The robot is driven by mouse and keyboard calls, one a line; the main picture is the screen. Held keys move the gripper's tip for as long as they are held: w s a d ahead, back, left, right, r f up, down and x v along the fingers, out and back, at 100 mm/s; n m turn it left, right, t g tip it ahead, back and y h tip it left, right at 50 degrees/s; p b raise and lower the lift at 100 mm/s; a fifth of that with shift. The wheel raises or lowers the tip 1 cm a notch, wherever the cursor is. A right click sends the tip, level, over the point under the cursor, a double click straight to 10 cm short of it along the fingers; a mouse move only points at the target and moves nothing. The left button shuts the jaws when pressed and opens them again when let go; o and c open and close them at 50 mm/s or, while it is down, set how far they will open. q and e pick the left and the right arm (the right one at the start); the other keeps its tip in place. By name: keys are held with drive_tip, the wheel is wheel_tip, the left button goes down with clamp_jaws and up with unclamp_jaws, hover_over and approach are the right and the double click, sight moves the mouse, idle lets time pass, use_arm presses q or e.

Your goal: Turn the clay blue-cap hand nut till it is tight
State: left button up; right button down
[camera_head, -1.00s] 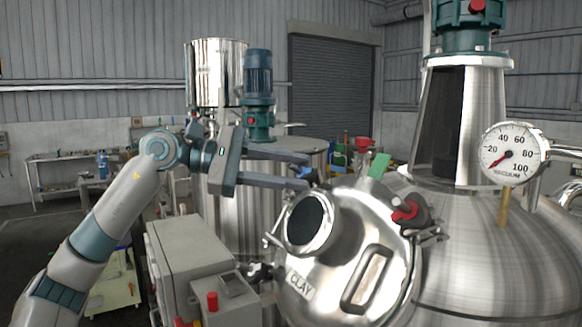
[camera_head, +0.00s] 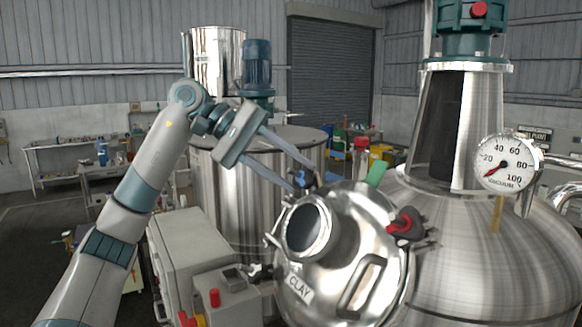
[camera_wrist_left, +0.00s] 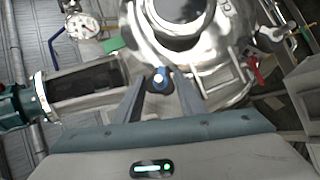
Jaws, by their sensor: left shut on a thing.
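The CLAY tank's round steel lid (camera_head: 330,292) has a sight port, a handle and a CLAY label. The blue-cap hand nut (camera_head: 300,178) is at the lid's upper left rim, partly hidden by the fingers. In the left wrist view its blue cap (camera_wrist_left: 160,77) shows between the fingertips. My left gripper (camera_head: 306,180) reaches down to it from the upper left and is shut on it. The gripper also shows in the left wrist view (camera_wrist_left: 160,88). How tight the nut sits cannot be seen. My right gripper is not in view.
A red-cap hand nut (camera_head: 405,223) sits at the lid's right rim, and a green block (camera_head: 376,174) stands behind the lid. A vacuum gauge (camera_head: 505,163) is at the right. A grey control box (camera_head: 190,255) with a red button stands below my left arm.

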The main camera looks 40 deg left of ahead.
use_arm(q)
drive_tip(key=shift+m+y, duration=0.4)
drive_tip(key=shift+m, duration=0.1)
drive_tip(key=o, duration=1)
drive_tip(key=shift+o, duration=0.2)
drive_tip(key=shift+r, duration=0.1)
drive_tip(key=shift+s+a+r, duration=0.2)
drive_tip(key=shift+a+r, duration=0.05)
drive_tip(key=shift+a, duration=0.15)
drive_tip(key=b+v, duration=0.2)
drive_tip(key=v, duration=1.4)
drive_tip(key=shift+w+r, duration=0.2)
